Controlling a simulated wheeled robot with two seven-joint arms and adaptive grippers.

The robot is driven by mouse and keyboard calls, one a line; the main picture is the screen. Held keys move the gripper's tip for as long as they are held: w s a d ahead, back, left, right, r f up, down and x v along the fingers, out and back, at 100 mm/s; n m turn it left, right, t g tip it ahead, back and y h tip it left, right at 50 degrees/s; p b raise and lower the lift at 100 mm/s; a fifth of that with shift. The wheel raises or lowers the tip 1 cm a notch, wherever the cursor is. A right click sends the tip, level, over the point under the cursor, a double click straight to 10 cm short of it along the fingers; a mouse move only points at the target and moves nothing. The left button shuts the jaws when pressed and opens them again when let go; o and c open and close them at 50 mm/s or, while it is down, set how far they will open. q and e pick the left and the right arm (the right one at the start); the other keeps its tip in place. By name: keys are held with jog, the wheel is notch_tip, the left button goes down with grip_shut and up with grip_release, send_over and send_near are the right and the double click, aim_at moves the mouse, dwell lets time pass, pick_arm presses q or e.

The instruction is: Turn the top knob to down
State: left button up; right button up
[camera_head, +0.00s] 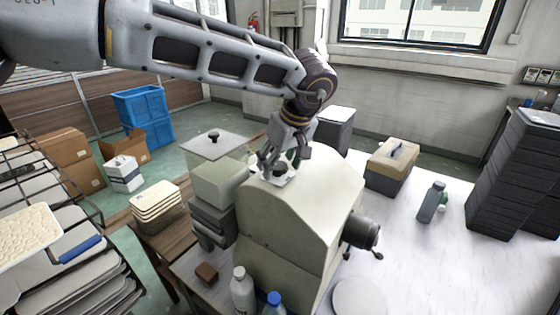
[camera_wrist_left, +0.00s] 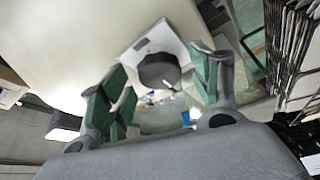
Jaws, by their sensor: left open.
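A cream machine (camera_head: 305,205) with a rounded top stands on the white table. On its top is a dark round knob (camera_head: 281,171) on a small white plate, partly covered by my gripper. In the left wrist view the knob (camera_wrist_left: 158,70) sits on its white plate, between and slightly beyond the fingertips. My left gripper (camera_head: 280,160) is over the knob, fingers pointing down. In the wrist view the gripper (camera_wrist_left: 160,88) is open, its green-padded fingers on either side with a gap to the knob. The knob's pointing direction cannot be told. My right gripper is not in view.
A dark side knob (camera_head: 361,232) sticks out from the machine's right face. A stack of containers (camera_head: 222,182) stands close on its left. Bottles (camera_head: 243,290) stand in front. A toolbox (camera_head: 391,165) and a grey bottle (camera_head: 431,202) stand to the right, with clear table between.

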pick_arm(q)
jog(key=c, duration=1)
jog(key=shift+c, duration=0.2)
